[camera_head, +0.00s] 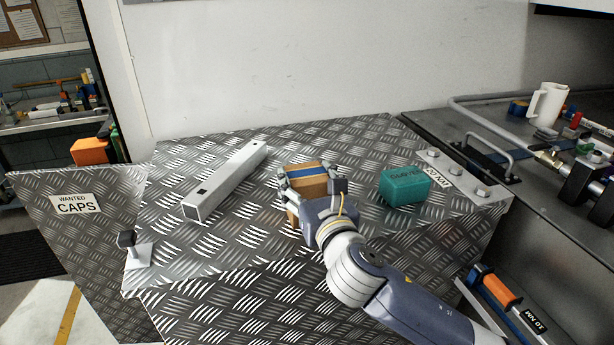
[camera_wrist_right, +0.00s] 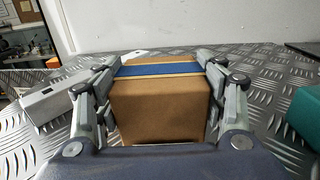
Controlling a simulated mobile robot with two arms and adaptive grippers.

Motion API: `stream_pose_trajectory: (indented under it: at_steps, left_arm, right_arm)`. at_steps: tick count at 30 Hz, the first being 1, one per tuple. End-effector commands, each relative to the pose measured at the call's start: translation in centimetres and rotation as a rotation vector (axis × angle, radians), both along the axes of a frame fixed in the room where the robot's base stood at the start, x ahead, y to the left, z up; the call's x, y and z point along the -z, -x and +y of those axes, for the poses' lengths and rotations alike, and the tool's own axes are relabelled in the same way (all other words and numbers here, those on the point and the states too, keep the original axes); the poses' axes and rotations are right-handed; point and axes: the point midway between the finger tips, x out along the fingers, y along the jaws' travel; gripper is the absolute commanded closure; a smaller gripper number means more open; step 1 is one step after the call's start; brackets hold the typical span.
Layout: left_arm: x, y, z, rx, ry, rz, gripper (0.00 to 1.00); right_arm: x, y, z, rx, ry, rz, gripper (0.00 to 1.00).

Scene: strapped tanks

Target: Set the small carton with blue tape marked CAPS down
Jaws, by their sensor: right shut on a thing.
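The small brown carton with blue tape (camera_head: 306,180) is at the middle of the checker-plate surface in the head view. It fills the centre of the right wrist view (camera_wrist_right: 160,108), with the blue tape across its top. No CAPS marking shows on its visible faces. My right gripper (camera_head: 309,186) has one finger on each side of the carton and is shut on it. The fingers also show in the right wrist view (camera_wrist_right: 161,100). Whether the carton's underside touches the plate is hidden. My left gripper is not in view.
A grey square metal tube (camera_head: 225,183) lies left of the carton, and a teal box (camera_head: 404,186) stands to its right. A dark bench (camera_head: 480,130) with a white mug (camera_head: 547,104) is at right. Bare plate (camera_head: 220,260) lies in front.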

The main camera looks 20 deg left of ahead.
Motion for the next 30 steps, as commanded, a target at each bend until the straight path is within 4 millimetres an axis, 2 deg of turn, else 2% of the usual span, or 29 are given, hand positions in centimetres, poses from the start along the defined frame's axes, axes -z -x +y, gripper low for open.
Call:
stream_pose_trajectory:
  at_steps: [8,9,12,25,30]
  left_arm:
    - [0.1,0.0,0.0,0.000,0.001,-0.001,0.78]
    - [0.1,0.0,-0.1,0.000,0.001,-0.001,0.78]
    - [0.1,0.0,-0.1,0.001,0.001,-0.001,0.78]
    - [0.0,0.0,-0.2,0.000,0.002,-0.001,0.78]
    - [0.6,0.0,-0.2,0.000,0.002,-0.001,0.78]
  right_arm:
    - [0.1,0.0,0.0,0.000,-0.001,-0.003,0.69]
    - [0.3,0.0,0.0,0.000,-0.001,-0.001,0.33]
    - [0.2,0.0,0.0,0.000,-0.001,-0.001,0.15]
    - [-0.2,0.1,0.0,-0.001,0.000,-0.002,0.15]
    - [0.0,1.5,-1.0,-0.001,-0.001,-0.003,0.15]
